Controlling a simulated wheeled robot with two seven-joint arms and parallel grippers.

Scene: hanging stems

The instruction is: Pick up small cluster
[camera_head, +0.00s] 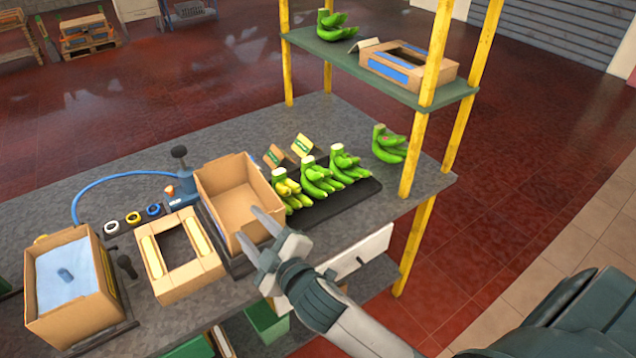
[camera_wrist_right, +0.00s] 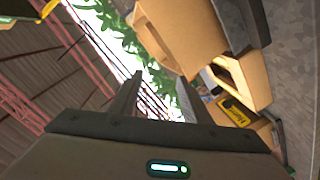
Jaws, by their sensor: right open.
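Several green banana clusters show in the head view. Three stand in a row on a black tray (camera_head: 352,197): a left one with yellowish fruit (camera_head: 289,190), a middle one (camera_head: 318,178) and a right one (camera_head: 346,165). Another cluster (camera_head: 388,146) lies on the table right of the tray. One more (camera_head: 332,26) is on the upper shelf. I cannot tell which is the small cluster. My right gripper (camera_head: 249,226) is open and empty, in front of the open cardboard box (camera_head: 229,184), left of the clusters. My left gripper is not in view.
A yellow-posted shelf (camera_head: 443,97) with a cardboard tray (camera_head: 408,65) stands at the right. A cardboard frame (camera_head: 178,254) and a lined box (camera_head: 72,282) are at the left. Tape rolls (camera_head: 133,218) lie behind them. The table's back is clear.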

